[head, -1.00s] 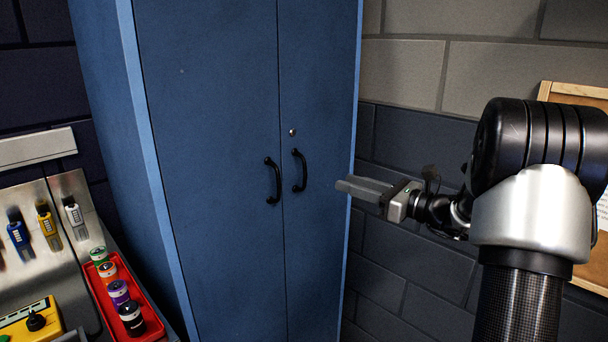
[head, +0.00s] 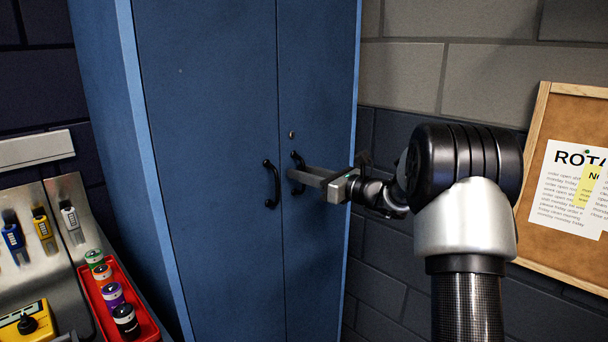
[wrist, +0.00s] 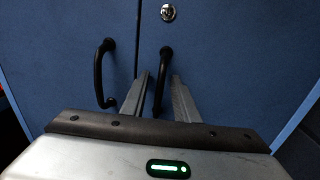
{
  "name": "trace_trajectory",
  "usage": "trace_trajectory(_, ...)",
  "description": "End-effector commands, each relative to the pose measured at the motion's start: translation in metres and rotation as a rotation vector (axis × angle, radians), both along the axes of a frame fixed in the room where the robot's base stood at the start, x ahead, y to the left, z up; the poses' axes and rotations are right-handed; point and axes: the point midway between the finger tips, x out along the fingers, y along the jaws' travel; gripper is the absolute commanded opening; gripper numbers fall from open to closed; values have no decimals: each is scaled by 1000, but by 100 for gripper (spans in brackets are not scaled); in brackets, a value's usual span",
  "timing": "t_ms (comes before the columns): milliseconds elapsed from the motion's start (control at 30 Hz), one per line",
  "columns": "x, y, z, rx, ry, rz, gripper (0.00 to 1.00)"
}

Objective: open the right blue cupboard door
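The right blue cupboard door (head: 318,90) is closed, flush with the left door (head: 210,120). Its black bar handle (head: 296,158) is upright near the seam; the finger ends hide its middle in the head view. The handle also shows in the wrist view (wrist: 164,58). My gripper (head: 291,181) reaches in from the right with its fingertips at this handle. In the wrist view my gripper (wrist: 161,76) is open, with one finger on each side of the handle and a gap visible between them. I cannot tell whether a finger touches it.
The left door's handle (head: 273,184) is close to the left of my fingers. A round lock (head: 291,134) sits above the right handle. A grey block wall (head: 420,70) and a cork board (head: 535,165) are at right.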

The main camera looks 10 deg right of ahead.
Motion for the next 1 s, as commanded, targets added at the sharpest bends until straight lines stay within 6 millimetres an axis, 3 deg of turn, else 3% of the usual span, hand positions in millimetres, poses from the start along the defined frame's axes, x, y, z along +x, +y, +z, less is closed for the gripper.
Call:
trace_trajectory(100,0,0,0,0,0,0,28)
trace_trajectory(300,0,0,0,-1,-1,0,0)
trace_trajectory(1000,0,0,0,-1,-1,0,0)
